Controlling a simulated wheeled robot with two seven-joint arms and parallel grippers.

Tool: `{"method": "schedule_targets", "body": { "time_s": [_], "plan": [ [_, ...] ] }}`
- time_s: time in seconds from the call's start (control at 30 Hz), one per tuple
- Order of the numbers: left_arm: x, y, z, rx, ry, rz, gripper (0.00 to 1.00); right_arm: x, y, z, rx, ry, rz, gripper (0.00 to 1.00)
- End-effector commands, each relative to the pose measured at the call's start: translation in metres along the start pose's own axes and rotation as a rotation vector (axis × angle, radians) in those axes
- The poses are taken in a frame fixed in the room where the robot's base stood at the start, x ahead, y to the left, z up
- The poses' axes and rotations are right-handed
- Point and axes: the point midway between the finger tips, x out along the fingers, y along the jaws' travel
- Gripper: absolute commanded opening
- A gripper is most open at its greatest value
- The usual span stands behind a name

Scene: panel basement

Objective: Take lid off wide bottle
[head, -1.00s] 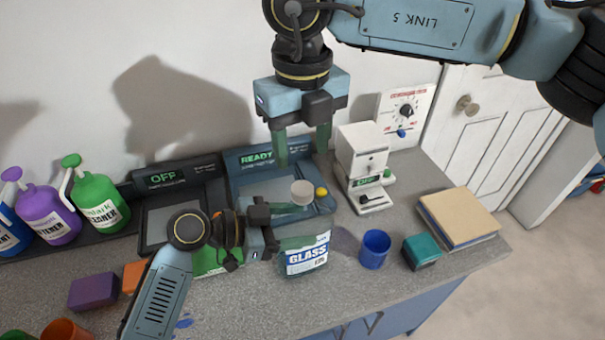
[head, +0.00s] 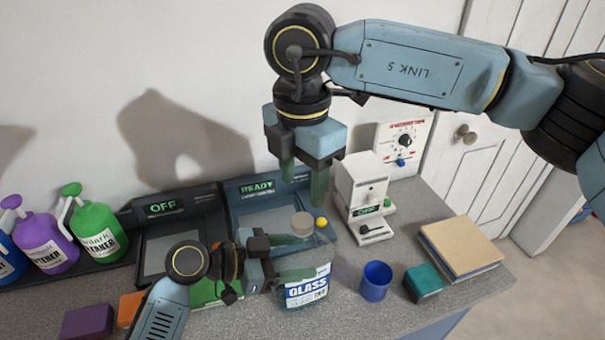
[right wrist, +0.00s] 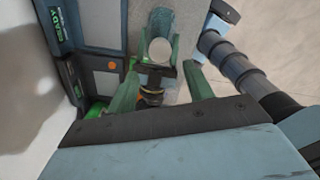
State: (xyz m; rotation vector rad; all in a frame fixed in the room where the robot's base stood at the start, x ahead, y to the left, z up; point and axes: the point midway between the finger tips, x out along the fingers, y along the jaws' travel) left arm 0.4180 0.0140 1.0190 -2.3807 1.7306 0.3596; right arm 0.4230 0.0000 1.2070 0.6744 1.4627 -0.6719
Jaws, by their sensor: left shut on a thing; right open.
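The wide bottle (head: 307,291), clear with a blue and white "GLASS" label, stands upright at the counter's front. Its round pale lid (head: 302,223) is on top; it also shows in the right wrist view (right wrist: 159,49). My left gripper (head: 302,257) is shut on the bottle's upper part from the left, below the lid. My right gripper (head: 303,184) is open and empty above the lid, its green fingers pointing down. In the right wrist view, the lid appears beyond and between the spread fingers (right wrist: 163,80), apart from them.
A blue cup (head: 376,281), teal block (head: 423,283) and books (head: 460,245) are to the right. A white device (head: 362,195) stands behind. Spray bottles (head: 98,233) line the left.

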Motion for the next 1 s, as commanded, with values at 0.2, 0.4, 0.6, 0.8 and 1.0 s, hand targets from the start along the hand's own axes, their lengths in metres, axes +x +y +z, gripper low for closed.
{"method": "schedule_targets", "body": {
  "time_s": [0.2,0.4,0.6,0.8,1.0],
  "plan": [
    [0.000,0.000,0.000,0.000,0.000,0.000,0.00,0.030,-0.001,0.000,0.004,0.001,-0.004,0.51],
    [0.000,0.000,0.000,0.000,0.000,0.000,0.00,0.060,-0.001,0.001,0.004,0.001,-0.004,0.51],
    [0.000,0.000,0.000,0.000,0.000,0.000,0.00,0.075,-0.001,0.001,0.004,0.000,-0.002,0.51],
    [0.000,0.000,0.000,0.000,0.000,0.000,0.00,0.077,0.000,0.001,0.003,0.000,-0.001,0.51],
    [0.000,0.000,0.000,0.000,0.000,0.000,0.00,0.077,0.000,0.001,0.003,0.000,-0.001,0.38]
  ]
}}
